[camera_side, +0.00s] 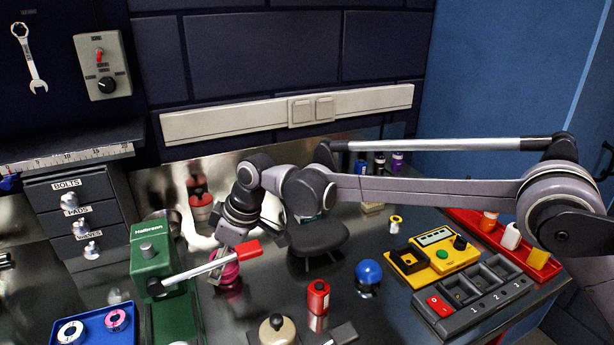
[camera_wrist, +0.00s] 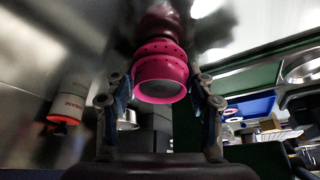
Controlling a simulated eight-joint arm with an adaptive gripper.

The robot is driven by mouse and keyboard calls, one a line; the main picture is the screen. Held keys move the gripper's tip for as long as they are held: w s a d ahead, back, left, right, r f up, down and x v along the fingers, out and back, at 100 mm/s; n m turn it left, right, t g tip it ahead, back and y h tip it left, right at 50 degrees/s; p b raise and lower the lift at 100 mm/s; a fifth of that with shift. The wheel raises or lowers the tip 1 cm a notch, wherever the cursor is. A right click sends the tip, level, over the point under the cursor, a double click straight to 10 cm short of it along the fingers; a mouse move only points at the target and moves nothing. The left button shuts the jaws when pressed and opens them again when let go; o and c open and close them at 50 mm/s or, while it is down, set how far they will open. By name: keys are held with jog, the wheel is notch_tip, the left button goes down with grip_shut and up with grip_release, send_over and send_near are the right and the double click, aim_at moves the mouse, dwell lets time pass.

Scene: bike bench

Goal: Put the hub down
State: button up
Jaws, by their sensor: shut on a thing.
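The hub is magenta with flanges dotted with small holes. My gripper is shut on the hub. The hub is at or just above the shiny bench top (camera_side: 262,290); I cannot tell whether it touches.
A blue tray (camera_side: 95,325) holds rings at lower left. A red can (camera_side: 318,297), a blue dome (camera_side: 368,273) and a dark seat-like object (camera_side: 318,238) stand to the right. A grease can (camera_wrist: 68,105) is nearby.

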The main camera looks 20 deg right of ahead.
jog(key=shift+f, duration=0.1)
jog(key=o, duration=1.3)
jog(key=v, duration=1.2)
jog(key=s+d+r+m+t, duration=0.1)
jog(key=s+d+r+m, duration=0.15)
jog(key=d, duration=0.95)
jog(key=s+d+f+m+t+h, duration=0.1)
jog(key=s+d+m, duration=0.3)
jog(key=d, duration=0.5)
jog(key=s+d+m+t+h, duration=0.1)
jog(key=s+d, duration=0.6)
jog(key=d, duration=0.2)
jog(key=s+d+f+m, duration=0.1)
jog(key=s+d+f, duration=0.1)
jog(key=s, duration=0.1)
jog(key=s+d+f+m+t+h, duration=0.1)
jog(key=s+d+f, duration=0.2)
jog(key=s+d+f+m, duration=0.1)
jog(key=s+d+f, duration=0.1)
jog(key=s, duration=0.1)
jog(key=shift+d+f+m+t+h, duration=0.2)
jog(key=shift+f+m+t+h, duration=0.1)
jog(key=shift+f+m+h, duration=0.1)
